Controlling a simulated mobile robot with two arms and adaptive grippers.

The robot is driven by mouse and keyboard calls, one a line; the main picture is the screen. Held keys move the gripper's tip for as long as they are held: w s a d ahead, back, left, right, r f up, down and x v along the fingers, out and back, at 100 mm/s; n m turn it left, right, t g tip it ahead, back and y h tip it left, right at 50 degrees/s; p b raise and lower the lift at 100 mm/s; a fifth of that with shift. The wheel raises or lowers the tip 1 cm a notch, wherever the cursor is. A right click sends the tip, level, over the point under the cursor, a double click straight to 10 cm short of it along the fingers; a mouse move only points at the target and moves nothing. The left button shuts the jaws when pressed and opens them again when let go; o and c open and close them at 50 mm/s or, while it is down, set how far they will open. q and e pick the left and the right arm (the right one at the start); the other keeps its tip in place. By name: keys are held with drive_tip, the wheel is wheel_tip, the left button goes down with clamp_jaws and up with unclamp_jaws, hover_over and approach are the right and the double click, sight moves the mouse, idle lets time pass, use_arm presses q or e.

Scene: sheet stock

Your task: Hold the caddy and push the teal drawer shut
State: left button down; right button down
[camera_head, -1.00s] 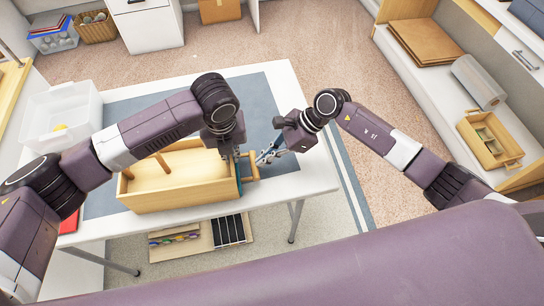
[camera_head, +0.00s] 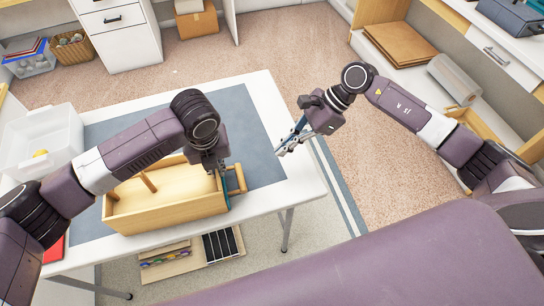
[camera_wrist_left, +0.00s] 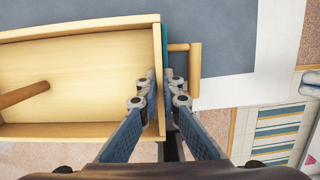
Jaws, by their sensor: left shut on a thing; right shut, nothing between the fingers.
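The caddy (camera_head: 165,212) is an open wooden box with a dowel handle, on the near part of the table. It also shows in the left wrist view (camera_wrist_left: 75,130). My left gripper (camera_head: 222,182) is shut on the caddy's right end wall, one finger inside and one outside, as the left wrist view (camera_wrist_left: 160,92) shows. The teal drawer (camera_wrist_left: 195,75) shows as a narrow strip against that end, with a wooden pull handle (camera_wrist_left: 195,60) sticking out. Any small gap there is hidden. My right gripper (camera_head: 287,143) is shut and empty, apart from the drawer, to its upper right.
The white table (camera_head: 265,95) carries a grey-blue mat (camera_head: 245,125), clear behind the caddy. A clear bin (camera_head: 45,135) stands at the table's left, and a red item (camera_head: 53,250) lies at its near left. Shelves with boards line the right side.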

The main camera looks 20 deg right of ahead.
use_arm(q)
drive_tip(key=shift+s+f, duration=0.3)
drive_tip(key=shift+f, duration=0.05)
use_arm(e)
drive_tip(key=shift+d+r, duration=0.3)
drive_tip(key=shift+r, duration=0.05)
use_arm(q)
drive_tip(key=shift+a, duration=0.1)
drive_tip(key=c, duration=2)
unclamp_jaws()
drive_tip(key=shift+w, duration=0.1)
drive_tip(key=shift+c, duration=0.2)
drive_tip(key=shift+w+r, duration=0.1)
drive_tip(key=shift+r, duration=0.15)
wheel_tip(320, 180, up, 12)
drive_tip(key=s, duration=0.1)
drive_tip(key=shift+s, duration=0.35)
drive_tip(key=shift+o, duration=0.4)
